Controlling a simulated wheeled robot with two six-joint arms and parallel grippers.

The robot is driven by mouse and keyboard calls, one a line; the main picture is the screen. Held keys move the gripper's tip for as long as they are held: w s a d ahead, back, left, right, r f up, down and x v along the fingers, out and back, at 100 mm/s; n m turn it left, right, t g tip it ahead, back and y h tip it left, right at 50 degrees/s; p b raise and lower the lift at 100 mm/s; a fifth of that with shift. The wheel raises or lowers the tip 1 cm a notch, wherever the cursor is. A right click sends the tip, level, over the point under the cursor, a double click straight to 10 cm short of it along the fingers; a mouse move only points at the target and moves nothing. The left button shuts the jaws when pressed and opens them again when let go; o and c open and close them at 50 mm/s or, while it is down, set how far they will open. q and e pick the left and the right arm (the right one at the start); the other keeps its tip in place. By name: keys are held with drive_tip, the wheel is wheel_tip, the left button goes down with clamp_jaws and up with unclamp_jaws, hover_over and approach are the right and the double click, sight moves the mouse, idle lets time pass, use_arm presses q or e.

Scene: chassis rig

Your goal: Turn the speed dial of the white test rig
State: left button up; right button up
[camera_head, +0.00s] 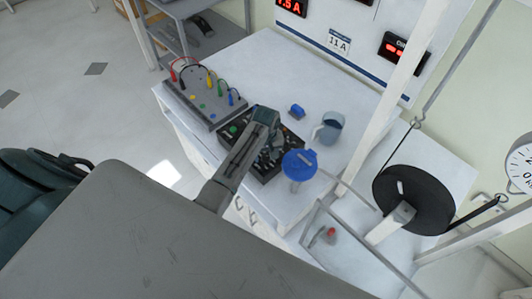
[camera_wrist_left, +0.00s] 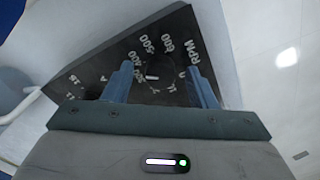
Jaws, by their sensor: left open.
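The speed dial (camera_wrist_left: 152,78) is dark with a small white mark, on a black panel (camera_wrist_left: 100,72) marked RPM with numbers around it, in the left wrist view. My left gripper (camera_wrist_left: 160,70) is open, with one blue-grey finger on each side of the dial. I cannot tell whether the fingers touch it. In the head view the left gripper (camera_head: 269,156) is over the black control panel (camera_head: 290,137) on the white bench (camera_head: 262,62) and hides much of it. My right gripper is not in view.
A grey box with coloured cables (camera_head: 204,98) stands left of the panel. A blue round-topped object (camera_head: 300,164), a mug (camera_head: 329,127) and a small blue item (camera_head: 297,110) are close to the gripper's right. A black wheel (camera_head: 412,190) is mounted farther right.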

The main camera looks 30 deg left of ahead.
use_arm(q)
drive_tip(key=shift+c, duration=0.4)
drive_tip(key=c, duration=0.9)
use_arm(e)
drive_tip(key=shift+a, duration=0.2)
